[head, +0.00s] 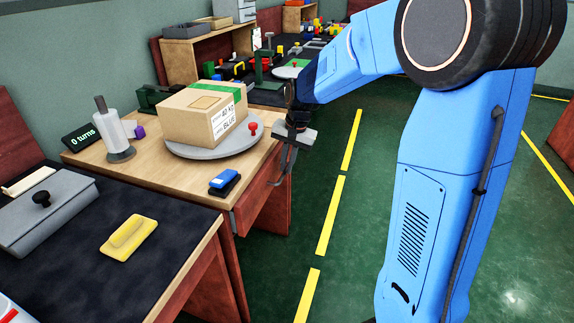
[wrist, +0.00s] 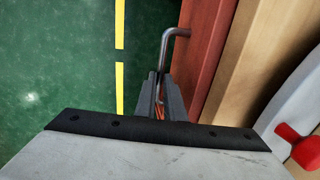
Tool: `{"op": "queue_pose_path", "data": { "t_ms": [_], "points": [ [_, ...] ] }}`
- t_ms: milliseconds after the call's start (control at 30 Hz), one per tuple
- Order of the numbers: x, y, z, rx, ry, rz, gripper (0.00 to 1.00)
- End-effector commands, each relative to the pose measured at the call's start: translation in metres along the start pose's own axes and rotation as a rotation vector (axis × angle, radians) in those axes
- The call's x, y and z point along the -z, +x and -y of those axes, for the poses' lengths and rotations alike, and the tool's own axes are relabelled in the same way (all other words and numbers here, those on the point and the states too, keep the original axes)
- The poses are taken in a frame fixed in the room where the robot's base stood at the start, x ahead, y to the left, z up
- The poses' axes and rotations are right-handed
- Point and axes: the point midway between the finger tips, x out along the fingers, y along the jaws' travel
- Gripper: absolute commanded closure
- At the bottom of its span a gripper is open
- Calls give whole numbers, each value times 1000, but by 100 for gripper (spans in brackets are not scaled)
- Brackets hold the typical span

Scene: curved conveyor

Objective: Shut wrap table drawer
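The wrap table (head: 90,157) has a wooden top and a reddish drawer front (head: 256,192) on its right side. The drawer front also shows as a red panel in the wrist view (wrist: 205,50). A grey metal bar handle (wrist: 178,32) stands out from it. My gripper (head: 283,170) is beside the table's right edge, pointing down. In the wrist view my gripper's fingers (wrist: 160,85) are close together with the handle bar between their tips. How far the drawer stands out is hard to tell.
On the table are a cardboard box (head: 203,115) on a grey turntable (head: 215,150), a blue stapler-like item (head: 224,181) and a roll holder (head: 119,140). A black-topped bench (head: 160,262) stands in front. Green floor (head: 345,240) with yellow lines is clear to the right.

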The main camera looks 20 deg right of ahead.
Motion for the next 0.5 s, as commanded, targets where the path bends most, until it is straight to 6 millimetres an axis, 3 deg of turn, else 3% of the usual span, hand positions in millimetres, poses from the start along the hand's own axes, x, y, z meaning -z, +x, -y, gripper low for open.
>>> {"op": "queue_pose_path", "data": {
  "t_ms": [167,500],
  "points": [
    [0,0,3,0,-1,0,100],
    [0,5,33,2,0,-1,100]
  ]
}}
